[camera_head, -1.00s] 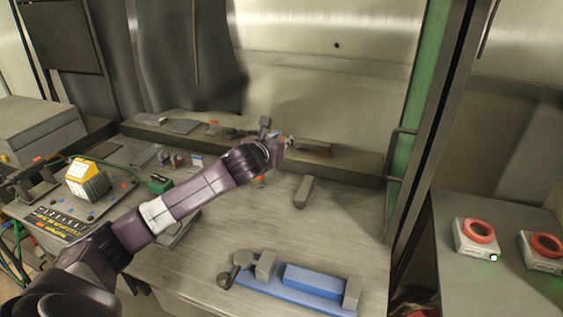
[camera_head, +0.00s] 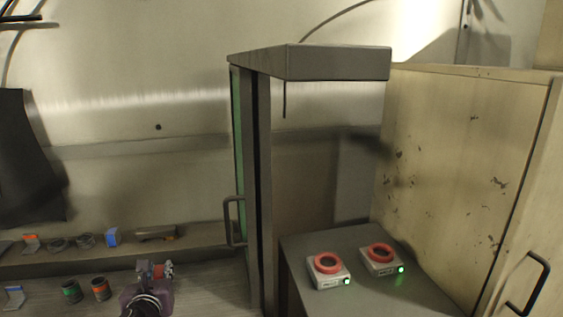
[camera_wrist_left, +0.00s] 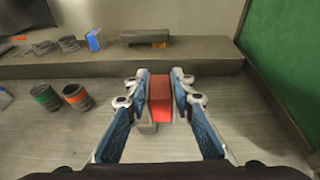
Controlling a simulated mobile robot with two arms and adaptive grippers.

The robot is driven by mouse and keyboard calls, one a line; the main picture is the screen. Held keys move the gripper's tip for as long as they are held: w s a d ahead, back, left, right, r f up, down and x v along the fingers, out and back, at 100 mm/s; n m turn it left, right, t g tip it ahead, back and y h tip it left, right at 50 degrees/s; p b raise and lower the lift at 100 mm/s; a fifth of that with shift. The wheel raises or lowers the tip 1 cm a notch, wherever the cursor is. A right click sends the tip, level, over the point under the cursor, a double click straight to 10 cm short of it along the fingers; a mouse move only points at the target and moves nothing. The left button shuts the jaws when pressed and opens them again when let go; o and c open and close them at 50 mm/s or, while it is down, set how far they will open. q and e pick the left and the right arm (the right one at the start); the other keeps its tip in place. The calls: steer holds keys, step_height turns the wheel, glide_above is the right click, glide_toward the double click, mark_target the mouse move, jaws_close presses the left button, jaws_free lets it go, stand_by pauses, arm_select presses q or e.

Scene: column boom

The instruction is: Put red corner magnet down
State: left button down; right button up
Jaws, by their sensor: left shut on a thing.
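The red corner magnet (camera_wrist_left: 160,96) is a red block between the fingertips of my left gripper (camera_wrist_left: 160,84) in the left wrist view. The gripper is shut on it from both sides. The fingers hide the magnet's sides. In the head view my left gripper (camera_head: 155,269) is low, left of centre, above the wooden worktop (camera_head: 215,281), with a bit of red at its tip. I cannot tell how far the magnet is above the worktop. My right gripper is not in view.
A blue item (camera_head: 113,237) and a brush-like item (camera_head: 156,233) sit on the rear ledge (camera_head: 205,243). Two red-ringed devices stand on the right-hand table (camera_head: 310,246). Worktop right of the gripper is clear.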

arm_select(q)
steer(key=s+d+f+n+y, duration=0.2)
steer(key=s+d, duration=0.7)
steer(key=d, duration=0.1)
steer(key=s+d+r+n+g+y, duration=0.1)
steer(key=s+r+n+g+y, duration=0.1)
steer(key=s, duration=0.6)
steer(key=s+d+r+n+g+y, duration=0.1)
steer(key=s+r+n+g+y, duration=0.1)
steer(key=s, duration=0.6)
steer(key=shift+n+g+y, duration=0.4)
steer(key=shift+n+y, duration=0.1)
steer(key=shift+y, duration=0.2)
steer(key=shift+w, duration=0.1)
